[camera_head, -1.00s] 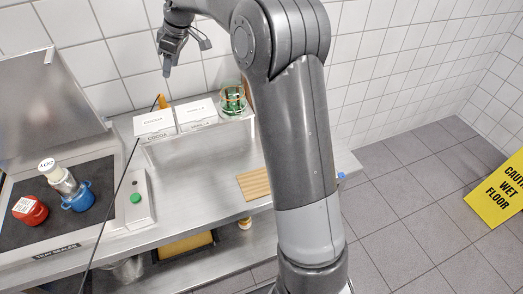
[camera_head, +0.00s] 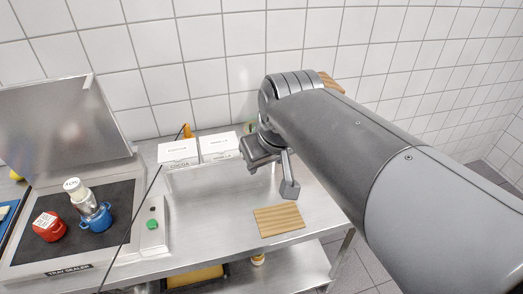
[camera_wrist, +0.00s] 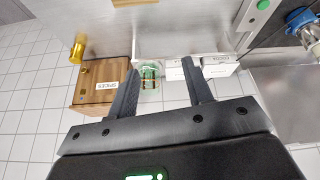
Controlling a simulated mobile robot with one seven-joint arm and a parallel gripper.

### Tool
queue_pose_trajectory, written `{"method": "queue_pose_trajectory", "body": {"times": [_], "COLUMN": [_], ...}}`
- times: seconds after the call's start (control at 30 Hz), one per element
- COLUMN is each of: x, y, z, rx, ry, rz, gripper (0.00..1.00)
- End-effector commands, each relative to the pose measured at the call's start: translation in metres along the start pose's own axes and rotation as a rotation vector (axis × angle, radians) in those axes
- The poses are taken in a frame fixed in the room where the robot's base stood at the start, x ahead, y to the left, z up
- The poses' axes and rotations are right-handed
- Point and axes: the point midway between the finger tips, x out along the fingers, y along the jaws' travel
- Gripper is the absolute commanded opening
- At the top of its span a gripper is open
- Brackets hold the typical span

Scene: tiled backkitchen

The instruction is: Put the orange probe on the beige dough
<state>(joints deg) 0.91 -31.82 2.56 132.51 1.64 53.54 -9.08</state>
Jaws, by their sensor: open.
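A small orange object (camera_head: 187,131), possibly the orange probe, shows behind the white boxes against the tiled wall; its shape is mostly hidden. I cannot make out any beige dough in either view. My gripper (camera_head: 270,178) is over the steel counter (camera_head: 210,236), to the right of the white boxes. In the wrist view my gripper (camera_wrist: 163,72) has its two fingers well apart, with nothing held between them. Beyond the fingers is a clear bowl (camera_wrist: 149,76) with green and orange contents.
Two white boxes (camera_head: 178,153) (camera_head: 218,147) stand at the back. A wooden box (camera_wrist: 100,80) and golden cylinder (camera_wrist: 77,49) show in the wrist view. A slatted board (camera_head: 278,220) lies on the counter. A red jar (camera_head: 49,227) and blue pot (camera_head: 97,220) stand left.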

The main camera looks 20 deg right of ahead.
Motion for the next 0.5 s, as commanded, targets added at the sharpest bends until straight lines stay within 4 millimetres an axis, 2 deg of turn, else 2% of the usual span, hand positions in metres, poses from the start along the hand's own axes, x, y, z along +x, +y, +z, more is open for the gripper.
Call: {"method": "queue_pose_trajectory", "body": {"times": [0.03, 0.1, 0.2, 0.33, 0.5], "x": [-0.001, 0.0, 0.003, 0.005, 0.006], "y": [0.001, 0.002, 0.003, 0.003, 0.003], "z": [0.018, 0.038, 0.058, 0.071, 0.073], "rx": [0.035, 0.084, 0.133, 0.166, 0.174], "ry": [0.012, 0.022, 0.034, 0.042, 0.041], "rz": [0.005, 0.01, 0.014, 0.015, 0.015], "gripper": [0.46, 0.46, 0.46, 0.46, 0.46]}}
